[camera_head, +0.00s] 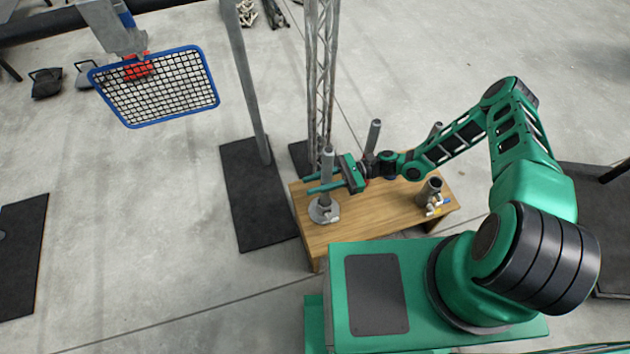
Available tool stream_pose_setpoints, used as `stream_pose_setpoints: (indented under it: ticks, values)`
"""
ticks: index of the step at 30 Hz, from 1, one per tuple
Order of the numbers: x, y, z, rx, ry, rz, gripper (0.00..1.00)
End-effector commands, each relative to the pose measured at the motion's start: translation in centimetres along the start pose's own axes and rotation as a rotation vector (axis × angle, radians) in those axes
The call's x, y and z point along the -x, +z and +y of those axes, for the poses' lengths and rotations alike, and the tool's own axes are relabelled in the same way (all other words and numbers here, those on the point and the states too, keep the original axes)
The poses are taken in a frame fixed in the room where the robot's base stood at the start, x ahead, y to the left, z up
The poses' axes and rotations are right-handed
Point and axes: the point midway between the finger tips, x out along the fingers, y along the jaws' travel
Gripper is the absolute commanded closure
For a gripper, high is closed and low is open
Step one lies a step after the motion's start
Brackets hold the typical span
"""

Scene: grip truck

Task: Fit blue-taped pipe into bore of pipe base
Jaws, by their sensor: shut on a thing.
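My gripper (325,182) is over the left end of the wooden table, its two green fingers pointing left. It is shut on an upright grey pipe (327,160), one finger on each side. A round grey flange, which looks like the pipe base (331,216), lies on the table directly below. The pipe appears in line with the base, but I cannot tell whether its lower end is in the bore or just above it. No blue tape is clearly visible on the held pipe; the fingers cover part of it.
Another upright pipe (374,134) stands behind my gripper, and one more (435,132) is partly behind my arm. A short dark cylinder (434,186) with small fittings stands at the table's (385,222) right. A metal post (247,80) and lattice truss (319,70) rise behind the table.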

Motion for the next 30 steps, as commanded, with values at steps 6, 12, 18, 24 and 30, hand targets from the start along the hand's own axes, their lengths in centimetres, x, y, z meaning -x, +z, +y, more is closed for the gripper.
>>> stream_pose_setpoints:
  ticks: [6,12,18,24,30]
  values:
    - [0.0,-0.7,0.0,0.000,0.000,-0.002,1.00]
    - [0.0,-1.2,0.0,0.000,0.000,-0.001,1.00]
    - [0.0,-1.5,0.0,0.000,0.001,-0.001,1.00]
    - [0.0,-1.5,0.0,0.000,0.001,-0.001,1.00]
    - [0.0,-1.5,0.0,0.000,0.001,-0.001,1.00]
